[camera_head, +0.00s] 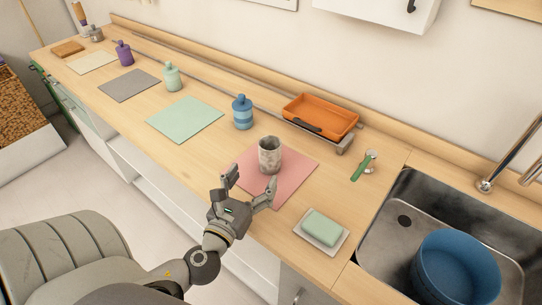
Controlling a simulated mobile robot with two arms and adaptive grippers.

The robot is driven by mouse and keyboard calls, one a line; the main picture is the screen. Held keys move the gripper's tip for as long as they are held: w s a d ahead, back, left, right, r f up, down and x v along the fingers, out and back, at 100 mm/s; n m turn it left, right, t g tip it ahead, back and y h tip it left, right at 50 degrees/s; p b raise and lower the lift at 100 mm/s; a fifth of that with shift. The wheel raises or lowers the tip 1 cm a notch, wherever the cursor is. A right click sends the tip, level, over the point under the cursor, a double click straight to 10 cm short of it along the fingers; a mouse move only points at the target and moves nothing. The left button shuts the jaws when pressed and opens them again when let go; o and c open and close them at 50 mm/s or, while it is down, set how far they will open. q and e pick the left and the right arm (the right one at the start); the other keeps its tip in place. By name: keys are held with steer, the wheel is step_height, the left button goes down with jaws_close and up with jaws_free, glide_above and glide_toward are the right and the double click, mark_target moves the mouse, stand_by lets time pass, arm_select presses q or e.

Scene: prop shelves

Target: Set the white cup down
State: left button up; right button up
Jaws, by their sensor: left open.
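The white cup (269,155), greyish and mottled, stands upright on the pink mat (298,174) on the wooden counter. My left gripper (250,188) is open just in front of the cup, its two fingers spread and pointing toward it. The fingers look empty, and the cup appears clear of them. My right gripper is not in this view.
A blue striped bottle (242,113) and an orange tray (320,116) stand behind the mat. A green sponge on a white dish (305,239) lies at the front right. The sink (396,241) holds a blue pot (455,268). A green mat (185,119) lies left.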

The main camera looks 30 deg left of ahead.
mark_target(265, 158)
arm_select(q)
steer(key=shift+w+r, duration=0.1)
steer(key=shift+w, duration=0.15)
steer(key=w, duration=0.2)
steer(key=w+a+p, duration=0.1)
steer(key=w, duration=0.2)
steer(key=shift+w+a+r+p, duration=0.1)
steer(key=shift+w+p, duration=0.15)
steer(key=shift+p, duration=0.15)
steer(key=shift+w+a+r+p, duration=0.1)
steer(key=shift+w+a+p, duration=0.1)
steer(key=shift+w, duration=0.55)
steer(key=shift+w+a+f+p, duration=0.1)
steer(key=shift+w+p, duration=0.15)
steer(key=shift+w, duration=0.55)
steer(key=shift+w+a+r+p, duration=0.1)
steer(key=shift+w+p, duration=0.1)
steer(key=shift+w, duration=0.55)
steer(key=shift+r, duration=0.1)
steer(key=c, duration=1.3)
